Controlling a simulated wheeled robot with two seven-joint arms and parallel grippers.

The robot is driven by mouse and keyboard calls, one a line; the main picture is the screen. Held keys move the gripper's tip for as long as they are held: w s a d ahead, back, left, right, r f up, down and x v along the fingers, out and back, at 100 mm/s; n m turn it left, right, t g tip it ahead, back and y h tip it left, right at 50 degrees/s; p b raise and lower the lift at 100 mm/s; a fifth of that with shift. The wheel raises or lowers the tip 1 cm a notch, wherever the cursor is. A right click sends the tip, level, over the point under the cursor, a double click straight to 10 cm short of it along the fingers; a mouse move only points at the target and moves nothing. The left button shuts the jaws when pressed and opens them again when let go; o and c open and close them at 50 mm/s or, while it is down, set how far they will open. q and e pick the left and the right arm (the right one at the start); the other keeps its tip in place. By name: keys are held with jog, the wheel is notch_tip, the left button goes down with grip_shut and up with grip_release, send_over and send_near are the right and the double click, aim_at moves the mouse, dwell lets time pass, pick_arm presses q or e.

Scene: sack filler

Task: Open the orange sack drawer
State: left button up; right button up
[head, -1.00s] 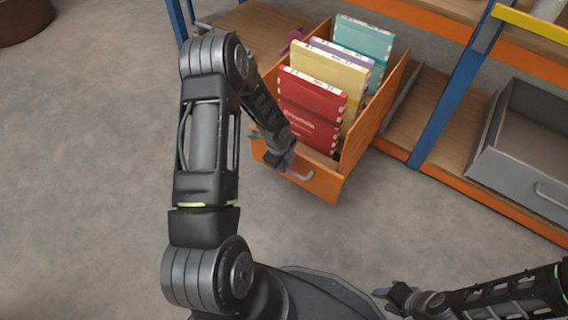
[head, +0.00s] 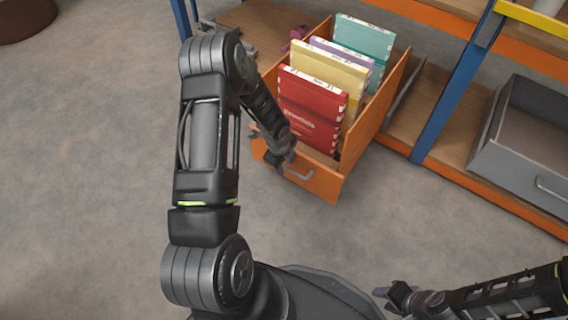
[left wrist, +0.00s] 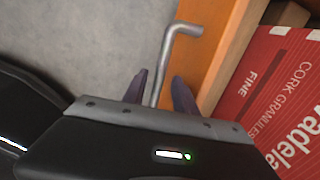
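The orange sack drawer (head: 322,184) is pulled out from the shelf and holds several sacks: red (head: 312,108), yellow, lilac and teal. Its grey bar handle (head: 302,175) is on the front panel. My left gripper (head: 281,168) is at the left end of the handle. In the left wrist view the two fingers (left wrist: 160,92) stand apart on either side of the handle bar (left wrist: 166,62), with a gap visible beside it. My right gripper (head: 382,299) is low in the head view, away from the drawer; its fingers look apart and empty.
A grey open drawer (head: 519,172) with its own handle is at the right. A blue shelf post (head: 452,98) stands between the two drawers. Clear concrete floor (head: 400,235) lies in front of them.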

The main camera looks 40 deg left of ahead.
pick_arm(q)
notch_tip(320, 180, up, 8)
jog(key=s+p, duration=0.1)
jog(key=p, duration=0.2)
jog(key=shift+s+f, duration=0.2)
jog(key=shift+s, duration=0.05)
dwell(0.7)
